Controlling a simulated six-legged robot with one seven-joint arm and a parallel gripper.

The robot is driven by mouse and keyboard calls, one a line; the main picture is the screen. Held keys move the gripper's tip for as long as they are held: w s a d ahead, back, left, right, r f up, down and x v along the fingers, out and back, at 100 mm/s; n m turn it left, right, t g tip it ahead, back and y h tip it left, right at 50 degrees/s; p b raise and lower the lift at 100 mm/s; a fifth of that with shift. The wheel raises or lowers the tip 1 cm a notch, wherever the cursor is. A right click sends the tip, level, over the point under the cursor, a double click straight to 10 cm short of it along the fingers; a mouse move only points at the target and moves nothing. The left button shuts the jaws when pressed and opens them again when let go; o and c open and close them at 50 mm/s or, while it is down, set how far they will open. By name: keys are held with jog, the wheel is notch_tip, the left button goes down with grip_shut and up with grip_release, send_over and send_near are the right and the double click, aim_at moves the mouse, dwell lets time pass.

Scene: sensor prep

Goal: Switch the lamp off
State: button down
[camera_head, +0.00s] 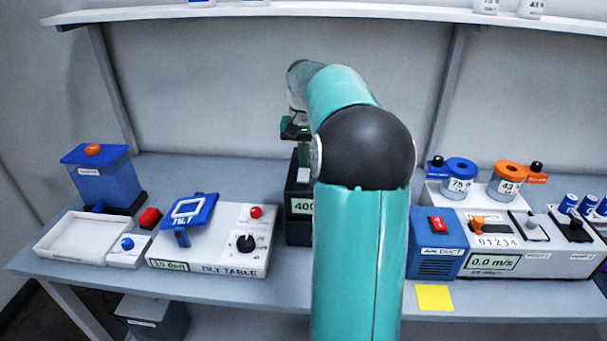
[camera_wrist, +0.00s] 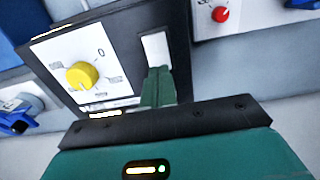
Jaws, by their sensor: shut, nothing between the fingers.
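A black box (camera_head: 299,225) with a label starting "40" stands mid-bench, partly hidden behind my arm. In the wrist view a black box (camera_wrist: 125,45) has a white panel with a yellow knob (camera_wrist: 82,75) and a white rectangular switch (camera_wrist: 155,50). No separate lamp is clearly visible, and I cannot tell whether any light is on. My gripper (camera_wrist: 158,72) is shut and empty, its green fingertips at the lower edge of the switch; I cannot tell whether they touch it. In the head view my gripper (camera_head: 304,150) is above the black box.
Left of the box are a tilt table (camera_head: 210,250), a red button (camera_head: 150,218), a white tray (camera_head: 75,238) and a blue container (camera_head: 105,180). To the right are a blue air duct unit (camera_head: 437,245) and a white instrument. A yellow note (camera_head: 434,298) lies at the front edge.

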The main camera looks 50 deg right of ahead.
aim_at(303, 171)
jog(key=shift+f, duration=0.95)
dwell(1.1)
jog(key=shift+r, duration=3.55)
jog(key=shift+a, duration=0.1)
jog(key=s+a+r+n+t+h, duration=0.1)
jog(key=s+a+n, duration=0.15)
jog(key=a, duration=0.85)
jog(key=s+a+r+n+t, duration=0.1)
jog(key=a+r+n, duration=0.15)
jog(key=a, duration=0.95)
jog(key=s+a+f+n+t, duration=0.1)
jog(key=s+a+f+n, duration=0.1)
jog(key=s+a+f, duration=0.2)
jog(key=s+a+f+n+t+y, duration=0.1)
jog(key=s+a+f+n+t, duration=0.1)
jog(key=s+a, duration=0.6)
notch_tip(303, 171, down, 3)
jog(key=a+n, duration=0.1)
jog(key=a, duration=0.1)
jog(key=shift+s+a+r+t, duration=0.15)
jog(key=shift+s+a+t, duration=0.15)
jog(key=shift+s+a, duration=0.1)
